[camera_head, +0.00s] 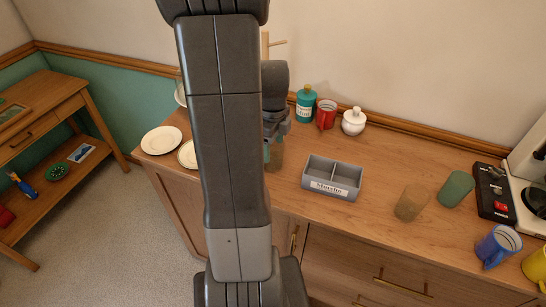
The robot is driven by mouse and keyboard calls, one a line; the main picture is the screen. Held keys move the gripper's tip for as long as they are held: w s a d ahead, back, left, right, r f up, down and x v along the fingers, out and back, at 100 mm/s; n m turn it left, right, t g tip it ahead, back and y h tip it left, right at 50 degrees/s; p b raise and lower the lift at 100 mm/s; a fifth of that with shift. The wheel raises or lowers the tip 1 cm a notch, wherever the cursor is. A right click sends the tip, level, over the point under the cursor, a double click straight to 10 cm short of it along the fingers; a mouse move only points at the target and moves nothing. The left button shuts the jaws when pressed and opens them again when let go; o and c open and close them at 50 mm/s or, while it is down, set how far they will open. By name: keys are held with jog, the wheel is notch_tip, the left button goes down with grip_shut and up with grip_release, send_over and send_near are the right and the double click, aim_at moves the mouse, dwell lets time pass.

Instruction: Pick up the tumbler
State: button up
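Tumbler-like cups stand on the wooden cabinet top (385,175). A brownish see-through one (411,203) is right of the middle, and a dark green one (456,188) is just beyond it. My gripper points down at the cabinet's left part, close to this shape. Its fingers are largely hidden behind my arm and wrist, so I cannot tell whether they are open or touching it.
A grey two-compartment box (332,190) lies right of my gripper. Behind are a teal bottle (306,105), red mug (326,114) and white lidded pot (353,121). A plate (161,140) is at left; a blue mug (498,246) and black device (493,193) at right.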

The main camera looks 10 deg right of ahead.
jog(key=c, duration=1)
